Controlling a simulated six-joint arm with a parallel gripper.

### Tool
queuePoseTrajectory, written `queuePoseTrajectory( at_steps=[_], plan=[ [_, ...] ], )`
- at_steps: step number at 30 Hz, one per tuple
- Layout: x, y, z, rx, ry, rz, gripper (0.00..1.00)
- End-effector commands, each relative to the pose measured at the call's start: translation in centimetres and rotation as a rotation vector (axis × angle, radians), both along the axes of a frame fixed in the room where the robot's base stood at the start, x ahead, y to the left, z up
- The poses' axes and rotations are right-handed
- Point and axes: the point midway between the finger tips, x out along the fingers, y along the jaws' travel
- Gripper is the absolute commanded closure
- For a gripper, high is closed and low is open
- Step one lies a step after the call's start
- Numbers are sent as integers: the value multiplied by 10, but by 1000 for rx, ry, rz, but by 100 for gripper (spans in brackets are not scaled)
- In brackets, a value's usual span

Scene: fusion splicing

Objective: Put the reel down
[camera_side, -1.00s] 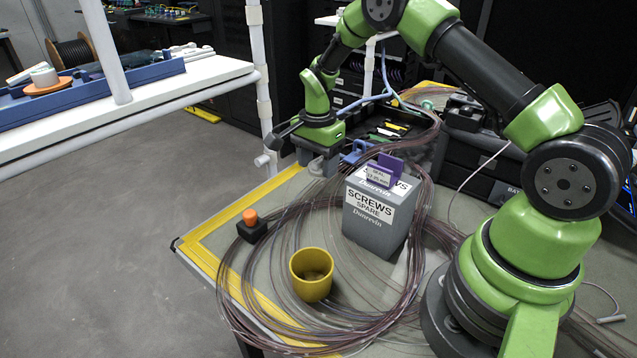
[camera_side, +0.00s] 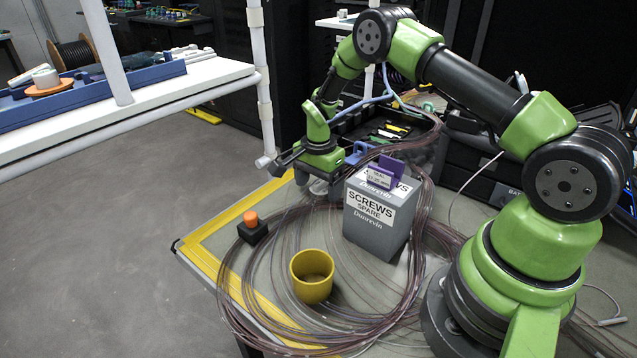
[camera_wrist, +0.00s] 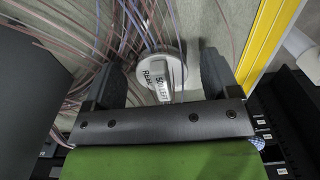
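The reel (camera_wrist: 176,68) is a small pale round disc with a raised grey block bearing a printed label. In the wrist view it lies between the two fingers of my gripper (camera_wrist: 162,80), with a visible gap on both sides. My gripper is open around it. In the side view my gripper (camera_side: 322,178) is low over the far end of the bench, left of the grey screws box. The reel (camera_side: 318,187) shows as a pale shape just beneath it, apparently at the bench surface, partly hidden. Exact contact below cannot be seen.
The grey screws box (camera_side: 378,215) with a purple piece on top stands close to the right of my gripper. Loose fibre coils spread over the bench around a yellow cup (camera_side: 312,277) and an orange-topped black block (camera_side: 252,227). Yellow tape (camera_side: 222,232) marks the edge.

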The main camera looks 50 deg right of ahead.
Motion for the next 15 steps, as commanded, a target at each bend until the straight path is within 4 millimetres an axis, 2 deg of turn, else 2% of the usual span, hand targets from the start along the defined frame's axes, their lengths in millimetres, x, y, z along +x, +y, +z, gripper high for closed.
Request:
queuePoseTrajectory(
  at_steps=[8,11,15],
  plan=[
    [0,0,7,0,-1,0,19],
    [1,0,22,-1,-4,-1,19],
    [1,0,53,-2,-6,0,19]
  ],
)
